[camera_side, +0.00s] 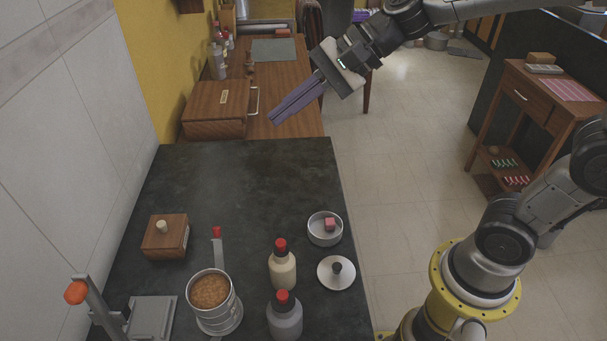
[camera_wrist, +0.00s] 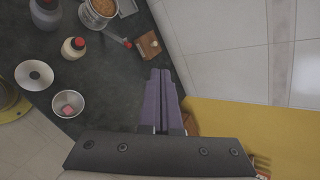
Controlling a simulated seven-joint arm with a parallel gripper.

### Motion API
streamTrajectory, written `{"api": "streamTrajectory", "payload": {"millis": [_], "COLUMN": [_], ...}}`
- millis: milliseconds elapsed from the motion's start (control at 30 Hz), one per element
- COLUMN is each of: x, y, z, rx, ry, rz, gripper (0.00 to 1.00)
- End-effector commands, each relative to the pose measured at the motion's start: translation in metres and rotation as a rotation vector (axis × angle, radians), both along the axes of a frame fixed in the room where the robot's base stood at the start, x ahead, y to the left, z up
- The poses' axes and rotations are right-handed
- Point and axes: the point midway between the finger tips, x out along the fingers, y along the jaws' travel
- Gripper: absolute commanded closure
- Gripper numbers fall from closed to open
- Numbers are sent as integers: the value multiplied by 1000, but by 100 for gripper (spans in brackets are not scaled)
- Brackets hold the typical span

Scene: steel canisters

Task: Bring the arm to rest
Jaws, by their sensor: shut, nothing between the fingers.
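My gripper (camera_side: 274,121) is in the upper middle of the side view, held high with its purple fingers pointing down and to the left. The fingers lie together with nothing between them. In the wrist view the shut fingers (camera_wrist: 161,72) point up the picture, with the dark counter beyond them. The steel canister (camera_side: 222,322), open and full of brown grains, stands at the counter's front. It also shows at the top of the wrist view (camera_wrist: 95,20). A round steel dish (camera_side: 312,236) holds a pink cube (camera_side: 330,224). A steel lid (camera_side: 327,280) with a dark knob lies beside it.
Two red-capped bottles (camera_side: 282,272) (camera_side: 284,322) stand near the canister. A wooden box (camera_side: 180,236) and an orange-knobbed lever device (camera_side: 152,318) are on the left. The dark counter's (camera_side: 240,180) far half is clear. A wooden case (camera_side: 215,105) sits behind it.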

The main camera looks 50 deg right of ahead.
Motion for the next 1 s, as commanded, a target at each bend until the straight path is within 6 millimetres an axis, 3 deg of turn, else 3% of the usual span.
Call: {"api": "streamTrajectory", "payload": {"millis": [33,167,300,400,600,1000], "x": [-24,-84,-141,-168,-189,-189], "y": [-8,-36,-74,-101,-134,-134], "z": [7,4,-17,-36,-61,-60], "rx": [-89,-380,-738,-953,-1183,-1199], "ry": [-68,-215,-321,-333,-286,-299], "rz": [59,245,471,632,909,948], "gripper": [100,100,100,100,100,100]}}
